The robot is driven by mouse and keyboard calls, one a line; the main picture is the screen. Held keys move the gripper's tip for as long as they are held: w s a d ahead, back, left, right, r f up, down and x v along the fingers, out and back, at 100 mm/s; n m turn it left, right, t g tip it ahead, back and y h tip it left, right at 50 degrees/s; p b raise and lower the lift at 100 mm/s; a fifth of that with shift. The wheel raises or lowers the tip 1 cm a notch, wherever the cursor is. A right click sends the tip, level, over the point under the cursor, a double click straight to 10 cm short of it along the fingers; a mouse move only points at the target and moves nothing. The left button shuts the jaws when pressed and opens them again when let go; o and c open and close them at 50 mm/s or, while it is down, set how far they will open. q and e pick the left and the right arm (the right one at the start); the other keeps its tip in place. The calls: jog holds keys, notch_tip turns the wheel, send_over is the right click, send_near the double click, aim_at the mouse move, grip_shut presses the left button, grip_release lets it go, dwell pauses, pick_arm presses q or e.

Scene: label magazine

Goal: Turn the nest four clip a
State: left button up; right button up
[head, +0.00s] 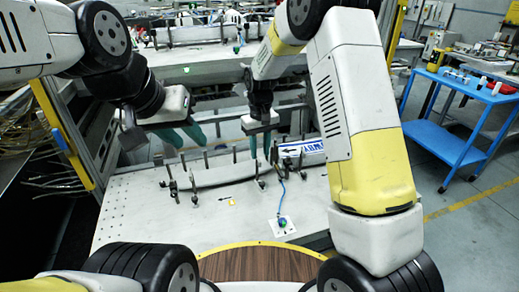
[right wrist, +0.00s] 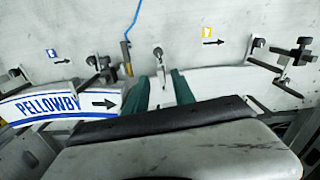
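Small dark clips on posts stand along a pale, long curved strip on the light table. I cannot tell which clip is nest four clip a. My right gripper (head: 260,152) points down at the strip, its teal fingers apart. In the right wrist view, its fingers (right wrist: 160,92) stand either side of the stem of one clip (right wrist: 158,52), with no visible contact. More clips show at the right (right wrist: 300,50) and left (right wrist: 103,66) there. My left gripper (head: 185,136) hangs above the table's far left, its teal fingers apart and empty.
A white label strip reading PELLOWBY (right wrist: 45,104) lies next to the right gripper. A blue cord (right wrist: 126,45) runs nearby. A yellow marker with an arrow (right wrist: 208,30) lies on the table. The front table area is mostly clear. A blue cart (head: 445,145) stands right.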

aim_at(260, 162)
jog(key=shift+f, duration=2.25)
grip_shut()
